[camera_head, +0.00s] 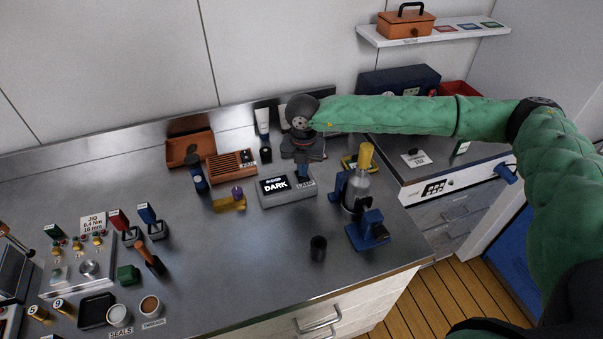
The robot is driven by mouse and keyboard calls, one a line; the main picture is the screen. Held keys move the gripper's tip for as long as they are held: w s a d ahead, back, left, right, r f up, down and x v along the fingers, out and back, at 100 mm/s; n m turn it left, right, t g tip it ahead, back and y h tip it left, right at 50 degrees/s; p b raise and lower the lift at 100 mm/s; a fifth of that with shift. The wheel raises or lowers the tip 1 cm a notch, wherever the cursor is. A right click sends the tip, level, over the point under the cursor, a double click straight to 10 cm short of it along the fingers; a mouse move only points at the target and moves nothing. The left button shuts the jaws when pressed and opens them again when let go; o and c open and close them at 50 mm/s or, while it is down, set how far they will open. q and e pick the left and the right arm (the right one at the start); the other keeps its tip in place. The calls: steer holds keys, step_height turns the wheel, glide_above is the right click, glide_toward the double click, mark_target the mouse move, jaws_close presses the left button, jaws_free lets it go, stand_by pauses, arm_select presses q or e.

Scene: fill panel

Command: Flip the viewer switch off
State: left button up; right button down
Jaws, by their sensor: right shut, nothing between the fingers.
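The viewer (283,201) is a grey box on the steel bench, with a lit black screen that reads "DARK". A label on its right part appears to read "LAMP". My right gripper (303,172) reaches in from the right and points down over the viewer's right part. It is shut and holds nothing. The gripper covers the area by the label, so I cannot make out the switch or tell whether the fingers touch it. My left gripper is not in view.
A blue stand with a yellow-topped bottle (362,180) stands close to the viewer's right. A yellow block (230,203) and an orange slotted box (232,165) are to its left. A black cup (318,248) stands in front. The bench's front middle is mostly clear.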

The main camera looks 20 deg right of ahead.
steer(key=shift+r, duration=0.5)
steer(key=shift+r+p, duration=0.4)
steer(key=shift+r, duration=2.5)
